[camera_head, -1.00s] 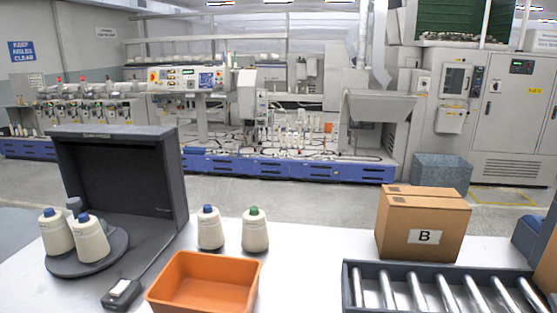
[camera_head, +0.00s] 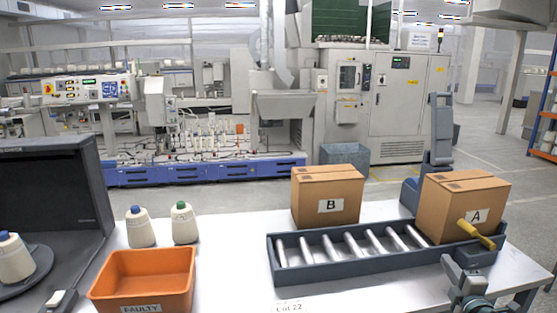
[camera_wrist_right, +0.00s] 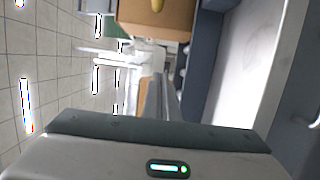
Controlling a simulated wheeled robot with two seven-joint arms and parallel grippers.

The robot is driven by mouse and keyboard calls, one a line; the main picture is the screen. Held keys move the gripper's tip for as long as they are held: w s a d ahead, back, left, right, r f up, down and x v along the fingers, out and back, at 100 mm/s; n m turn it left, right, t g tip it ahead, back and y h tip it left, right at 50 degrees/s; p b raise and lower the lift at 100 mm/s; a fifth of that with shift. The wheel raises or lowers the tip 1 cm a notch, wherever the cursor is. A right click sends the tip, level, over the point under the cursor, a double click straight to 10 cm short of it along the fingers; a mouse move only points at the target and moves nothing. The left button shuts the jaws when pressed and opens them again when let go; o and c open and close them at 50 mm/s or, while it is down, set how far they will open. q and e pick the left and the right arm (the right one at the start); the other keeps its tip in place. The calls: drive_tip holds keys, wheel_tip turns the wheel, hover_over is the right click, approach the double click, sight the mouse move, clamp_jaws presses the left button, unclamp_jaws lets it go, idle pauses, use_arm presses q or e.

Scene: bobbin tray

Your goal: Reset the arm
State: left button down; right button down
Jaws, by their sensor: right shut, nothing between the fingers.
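My right gripper (camera_head: 455,268) shows at the lower right of the head view, by the front edge of the table (camera_head: 375,290). It is shut and empty. It is in front of the roller conveyor (camera_head: 338,274) and of the carton marked A (camera_head: 470,208). In the right wrist view the gripper's grey body with a lit green indicator fills the bottom; a carton (camera_wrist_right: 170,18) is at the top. My left gripper is not in view.
A yellow handle (camera_head: 477,234) stands at the conveyor's right end, close to my right gripper. Carton B (camera_head: 327,197) is behind the conveyor. An orange bin labelled FAULTY (camera_head: 142,283), two thread cones (camera_head: 140,228) and a dark booth (camera_head: 50,185) are at left.

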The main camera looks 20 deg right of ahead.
drive_tip(key=s+a+f+m+g+y, duration=0.1)
drive_tip(key=s+a+f+m+g, duration=0.3)
drive_tip(key=a+f, duration=0.55)
drive_tip(key=s+a+f+m+g+y, duration=0.1)
drive_tip(key=s+a+f+m+g, duration=0.3)
drive_tip(key=a+f, duration=0.6)
drive_tip(key=s+a+f+m+g+y, duration=0.1)
drive_tip(key=s+a+y, duration=0.1)
drive_tip(key=s+a, duration=0.6)
drive_tip(key=s+a+f+m+g+y, duration=0.15)
drive_tip(key=s+a, duration=0.25)
drive_tip(key=a, duration=0.8)
drive_tip(key=s+a+g+y, duration=0.25)
drive_tip(key=s+a, duration=0.35)
drive_tip(key=a, duration=0.4)
wheel_tip(320, 180, down, 30)
drive_tip(key=s, duration=0.2)
drive_tip(key=s+d+f+g, duration=0.1)
drive_tip(key=s+d+f, duration=0.1)
drive_tip(key=s+f, duration=1.4)
drive_tip(key=shift+s+d+f+g, duration=0.2)
drive_tip(key=shift+s+d+g, duration=0.2)
drive_tip(key=shift+s, duration=0.25)
